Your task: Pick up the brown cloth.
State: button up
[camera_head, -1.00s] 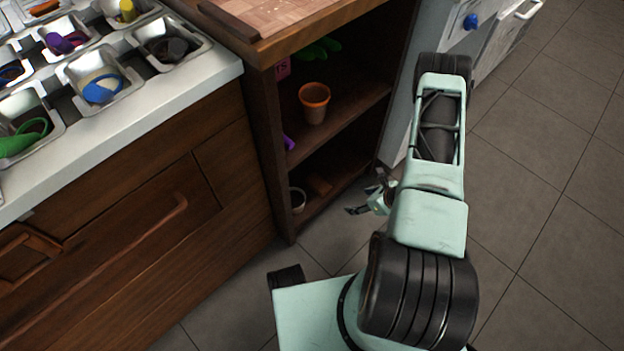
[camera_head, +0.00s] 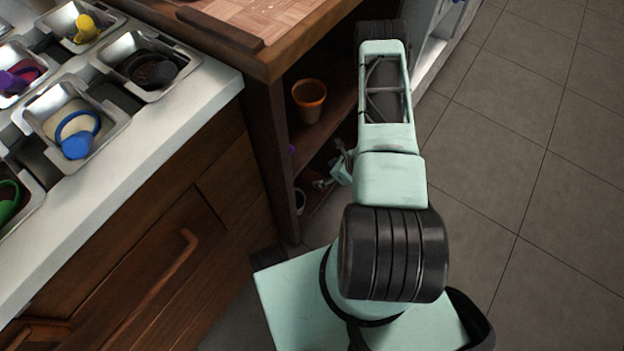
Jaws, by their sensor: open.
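My gripper (camera_head: 325,183) is small and partly hidden by my own arm. It is open, at the opening of the lower shelf of the wooden shelf unit (camera_head: 268,150). I cannot make out a brown cloth clearly. The dark lower shelf behind the gripper is mostly covered by the gripper and arm, and I cannot tell whether anything lies between the fingers.
A terracotta pot (camera_head: 309,101) stands on the upper shelf, and a pale pot (camera_head: 300,200) shows on the lower shelf. Left is a white counter (camera_head: 196,103) with metal topping trays (camera_head: 110,120). Open tiled floor (camera_head: 540,160) lies to the right.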

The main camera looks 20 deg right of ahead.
aim_at(315, 179)
jog(key=x, duration=0.2)
jog(key=shift+w+a+f+b, duration=0.1)
jog(key=shift+f+b, duration=0.25)
jog(key=b+x, duration=0.1)
jog(key=x, duration=0.2)
jog(key=b+x, duration=0.1)
jog(key=x, duration=0.1)
jog(key=shift+s+f+b, duration=0.2)
jog(key=shift+s+b, duration=0.05)
jog(key=shift+b, duration=0.05)
jog(key=c, duration=1.2)
jog(key=shift+r, duration=0.15)
